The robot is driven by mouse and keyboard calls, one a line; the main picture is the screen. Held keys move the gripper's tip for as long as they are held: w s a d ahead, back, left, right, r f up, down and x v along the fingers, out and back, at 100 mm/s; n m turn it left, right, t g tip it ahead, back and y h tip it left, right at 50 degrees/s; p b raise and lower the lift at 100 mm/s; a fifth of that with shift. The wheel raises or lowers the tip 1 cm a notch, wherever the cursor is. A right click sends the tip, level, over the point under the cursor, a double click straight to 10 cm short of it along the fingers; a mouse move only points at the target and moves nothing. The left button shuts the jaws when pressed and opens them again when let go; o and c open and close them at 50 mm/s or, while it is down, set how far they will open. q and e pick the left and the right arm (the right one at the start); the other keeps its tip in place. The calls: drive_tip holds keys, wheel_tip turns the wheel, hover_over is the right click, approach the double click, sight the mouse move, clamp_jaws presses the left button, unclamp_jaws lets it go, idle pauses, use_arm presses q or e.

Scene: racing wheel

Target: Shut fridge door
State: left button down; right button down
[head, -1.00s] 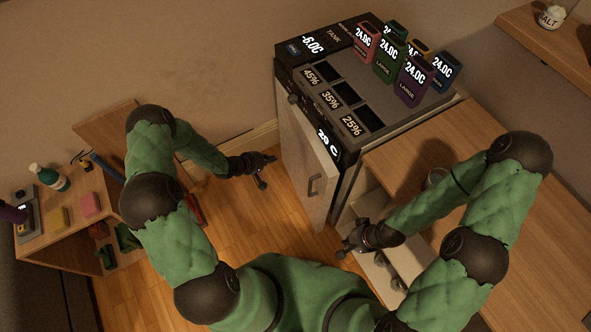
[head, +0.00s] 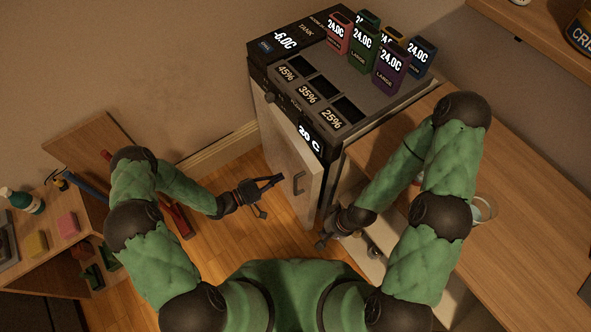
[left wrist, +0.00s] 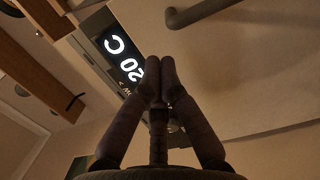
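The fridge (head: 345,75) stands against the wall, with a lit 20 C display on its dark top front. Its pale door (head: 283,140) has a grey handle (head: 298,183). A narrow dark gap shows along the door's right edge; I cannot tell how far it stands open. My left gripper (head: 281,178) is just left of the handle, in front of the door. In the left wrist view its fingertips (left wrist: 160,65) are together and empty, with the handle (left wrist: 205,12) at the upper right. My right gripper (head: 323,242) is low, right of the door; its fingers are too small to judge.
A wooden counter (head: 500,215) lies right of the fridge, with shelves beneath near my right arm. Coloured canisters (head: 391,65) stand on the fridge. Floor in front of the door is clear.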

sight(303, 167)
use_arm(q)
drive_tip(key=b+x, duration=0.1)
drive_tip(key=x, duration=0.6)
drive_tip(key=shift+w+d, duration=0.15)
drive_tip(key=shift+d, duration=0.15)
drive_tip(key=b+x, duration=0.2)
drive_tip(key=x, duration=0.3)
drive_tip(key=shift+w+d+f, duration=0.15)
drive_tip(key=shift+d, duration=0.2)
drive_tip(key=shift+w+d, duration=0.2)
drive_tip(key=shift+d, duration=0.1)
drive_tip(key=shift+w+r, duration=0.1)
drive_tip(key=shift+r, duration=0.15)
drive_tip(key=shift+w+r, duration=0.1)
